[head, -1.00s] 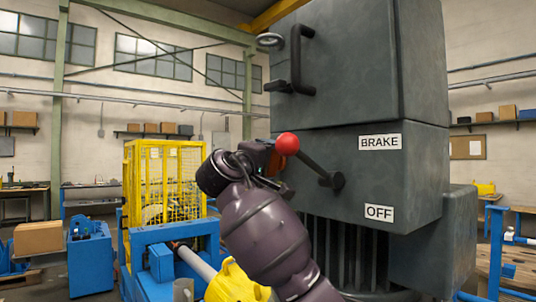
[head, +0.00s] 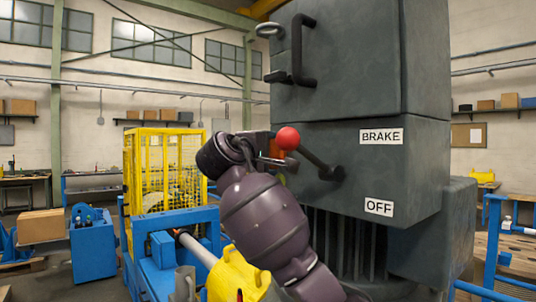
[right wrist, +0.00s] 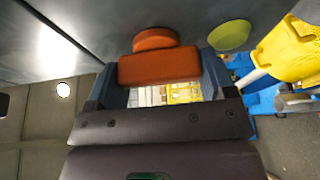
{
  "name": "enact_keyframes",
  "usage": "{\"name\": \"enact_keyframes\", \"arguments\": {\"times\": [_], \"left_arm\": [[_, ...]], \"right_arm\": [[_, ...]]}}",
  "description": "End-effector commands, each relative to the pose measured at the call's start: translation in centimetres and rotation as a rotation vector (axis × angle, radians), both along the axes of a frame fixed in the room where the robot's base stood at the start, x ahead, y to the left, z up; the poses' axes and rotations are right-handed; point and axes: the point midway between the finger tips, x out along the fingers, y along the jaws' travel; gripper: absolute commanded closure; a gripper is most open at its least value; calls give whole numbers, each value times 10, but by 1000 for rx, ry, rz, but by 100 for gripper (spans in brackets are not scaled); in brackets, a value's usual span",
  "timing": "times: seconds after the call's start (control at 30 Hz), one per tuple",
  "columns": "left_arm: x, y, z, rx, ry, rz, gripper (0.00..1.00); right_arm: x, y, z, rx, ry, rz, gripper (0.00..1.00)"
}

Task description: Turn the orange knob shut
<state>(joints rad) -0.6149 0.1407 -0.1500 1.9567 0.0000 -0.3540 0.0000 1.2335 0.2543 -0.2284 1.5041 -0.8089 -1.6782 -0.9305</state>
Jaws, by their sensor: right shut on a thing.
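The orange knob (right wrist: 160,68) shows in the right wrist view as a flat bar on a round orange base, against a dark grey surface. My right gripper (right wrist: 160,75) is shut on the bar, with a blue-grey finger at each end of it. In the head view my right gripper (head: 272,158) is at the left side of the tall grey machine (head: 350,90), and only a little orange (head: 279,150) shows behind the red ball. My left gripper is not in view.
A lever with a red ball (head: 288,138) sticks out from the machine close in front of my right gripper. A dark handle (head: 302,50) is above. A yellow cage (head: 165,170) and blue frame (head: 180,225) stand to the left.

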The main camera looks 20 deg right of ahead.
Motion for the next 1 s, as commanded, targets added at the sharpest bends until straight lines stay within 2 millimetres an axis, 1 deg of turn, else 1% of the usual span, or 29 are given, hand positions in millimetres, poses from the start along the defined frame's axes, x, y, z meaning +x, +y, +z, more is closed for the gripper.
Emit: {"name": "enact_keyframes", "arguments": {"times": [0.1,0.13,0.27,0.3,0.53,0.67,0.77,1.0], "left_arm": [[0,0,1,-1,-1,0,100],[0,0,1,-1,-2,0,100],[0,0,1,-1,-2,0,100],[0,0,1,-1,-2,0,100],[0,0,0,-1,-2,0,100],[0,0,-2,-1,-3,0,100],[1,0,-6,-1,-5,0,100],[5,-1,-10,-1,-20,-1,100]], "right_arm": [[0,0,0,-1,1,1,47],[0,0,0,-1,1,1,22],[0,0,0,-1,1,1,2],[0,0,0,-1,1,1,0],[-1,1,0,0,0,0,0],[-7,8,0,-1,-1,2,0],[-16,20,-1,-1,-1,5,0],[-46,52,-1,0,-1,3,0]]}}
